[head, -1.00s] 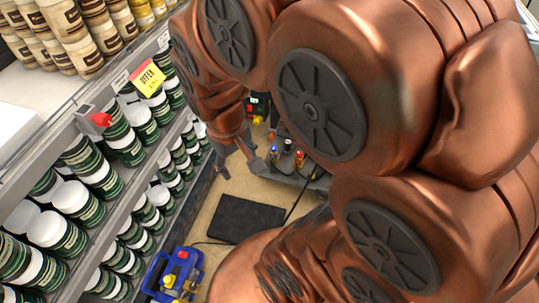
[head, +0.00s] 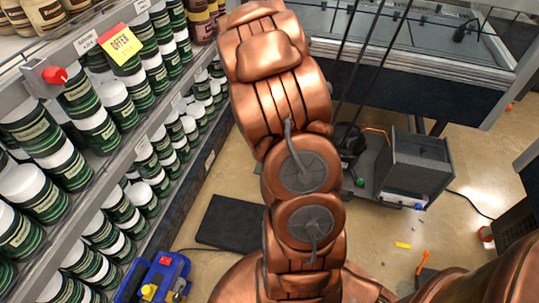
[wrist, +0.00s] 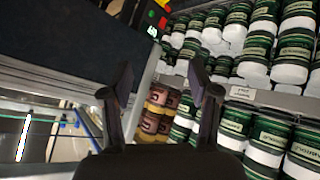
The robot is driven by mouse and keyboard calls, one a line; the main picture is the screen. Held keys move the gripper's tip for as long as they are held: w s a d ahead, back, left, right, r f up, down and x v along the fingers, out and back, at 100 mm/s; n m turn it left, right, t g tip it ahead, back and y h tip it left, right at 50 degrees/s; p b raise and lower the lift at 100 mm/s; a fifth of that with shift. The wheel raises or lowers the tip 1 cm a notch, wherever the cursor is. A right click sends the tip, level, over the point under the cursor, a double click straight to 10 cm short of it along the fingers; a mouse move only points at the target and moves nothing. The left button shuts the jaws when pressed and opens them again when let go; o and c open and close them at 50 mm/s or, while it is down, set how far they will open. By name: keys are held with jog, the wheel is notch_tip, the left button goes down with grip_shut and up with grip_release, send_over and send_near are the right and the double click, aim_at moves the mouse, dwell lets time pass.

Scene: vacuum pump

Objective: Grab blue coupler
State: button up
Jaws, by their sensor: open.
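My gripper (wrist: 160,84) shows in the wrist view with its two dark fingers spread apart and nothing between them. Beyond the fingers are shelf goods, a dark panel and a red and green control. No blue coupler can be made out in the wrist view. In the head view my copper arm fills the middle, and the gripper itself cannot be seen. A tiny blue spot shows at the lower edge of a dark grey cart (head: 415,165); I cannot tell whether it is the blue coupler.
Shelves of green and white jars (head: 95,130) line the left. A blue and yellow device (head: 155,275) is at lower left. A black mat (head: 238,222) lies on the floor. A yellow piece (head: 403,245) and an orange tool (head: 423,262) lie on open floor at right.

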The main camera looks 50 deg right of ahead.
jog(key=s+d+f+m+t+b, duration=0.1)
jog(key=d+f+t+b, duration=0.15)
jog(key=f+b, duration=0.45)
jog(key=s+d+f+t+b, duration=0.1)
jog(key=f+t+b, duration=0.25)
jog(key=f, duration=0.75)
jog(key=s+d+f+m+t+b, duration=0.1)
jog(key=d+f+t+b, duration=0.15)
jog(key=f+b, duration=0.4)
jog(key=shift+t, duration=0.35)
jog(key=w, duration=0.2)
jog(key=w+d+f, duration=0.1)
jog(key=w, duration=0.1)
jog(key=w+b, duration=0.1)
jog(key=shift+w+d+f, duration=0.3)
jog(key=shift+w+f, duration=0.05)
jog(key=shift+w, duration=0.05)
jog(key=shift+w+d+r, duration=0.15)
jog(key=shift+w+d, duration=0.05)
jog(key=shift+w, duration=0.3)
jog(key=shift+c, duration=0.2)
grip_shut()
